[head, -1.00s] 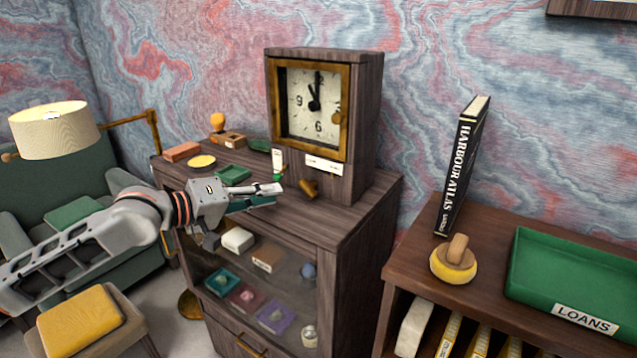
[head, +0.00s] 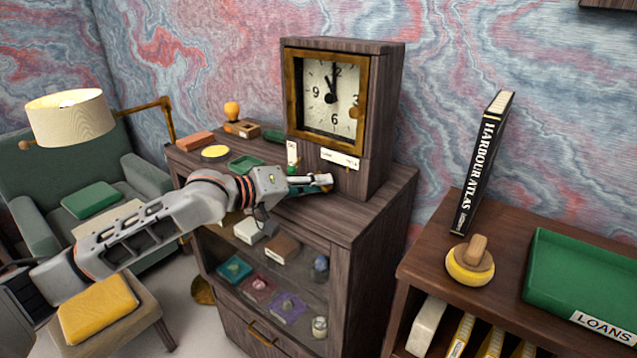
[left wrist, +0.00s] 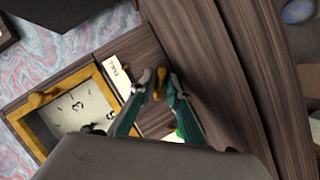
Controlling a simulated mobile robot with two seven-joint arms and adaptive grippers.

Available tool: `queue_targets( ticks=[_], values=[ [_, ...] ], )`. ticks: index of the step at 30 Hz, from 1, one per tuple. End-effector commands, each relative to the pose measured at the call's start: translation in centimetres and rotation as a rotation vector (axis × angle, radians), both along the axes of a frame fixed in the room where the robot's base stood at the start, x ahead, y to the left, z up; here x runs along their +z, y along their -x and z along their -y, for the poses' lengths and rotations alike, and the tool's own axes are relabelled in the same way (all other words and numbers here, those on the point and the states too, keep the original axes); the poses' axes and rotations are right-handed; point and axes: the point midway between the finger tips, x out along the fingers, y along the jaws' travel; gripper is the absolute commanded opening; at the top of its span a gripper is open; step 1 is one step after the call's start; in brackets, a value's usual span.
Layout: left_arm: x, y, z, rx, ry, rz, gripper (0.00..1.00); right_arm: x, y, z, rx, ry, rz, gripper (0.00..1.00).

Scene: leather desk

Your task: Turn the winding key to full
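The dark wooden clock (head: 388,110) with a brass-framed face stands on the cabinet top. The brass winding key (head: 326,188) is low on the clock's front, mostly hidden by my left gripper (head: 322,181). White labels sit on the clock below the face, one on the right (head: 340,158) and one on the left (head: 292,153). My right gripper is not in view.
The cabinet top (head: 345,215) also holds a green tray (head: 246,163), a yellow disc (head: 215,152) and a red block (head: 195,141), left of the clock. A shelf with a black book (head: 483,160), a stamp (head: 470,262) and a green tray (head: 570,270) stands to the right.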

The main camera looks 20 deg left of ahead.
Motion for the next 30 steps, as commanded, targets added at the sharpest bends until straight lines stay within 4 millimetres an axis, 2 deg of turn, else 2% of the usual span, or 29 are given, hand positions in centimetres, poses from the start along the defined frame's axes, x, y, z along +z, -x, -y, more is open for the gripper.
queue_targets(
  ticks=[9, 12, 23, 30],
  values=[
    [-0.10, -0.26, 0.22, 0.000, 0.000, 0.000, 0.17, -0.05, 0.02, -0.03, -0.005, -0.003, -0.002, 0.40],
    [-0.10, -0.26, 0.22, 0.000, 0.000, 0.000, 0.00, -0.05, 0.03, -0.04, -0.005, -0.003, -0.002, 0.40],
    [-0.03, -0.24, 0.23, 0.000, -0.022, 0.008, 0.00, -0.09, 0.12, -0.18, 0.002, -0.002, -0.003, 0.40],
    [0.05, -0.26, 0.24, 0.000, -0.133, 0.050, 0.00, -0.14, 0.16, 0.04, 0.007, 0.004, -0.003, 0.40]
  ],
)
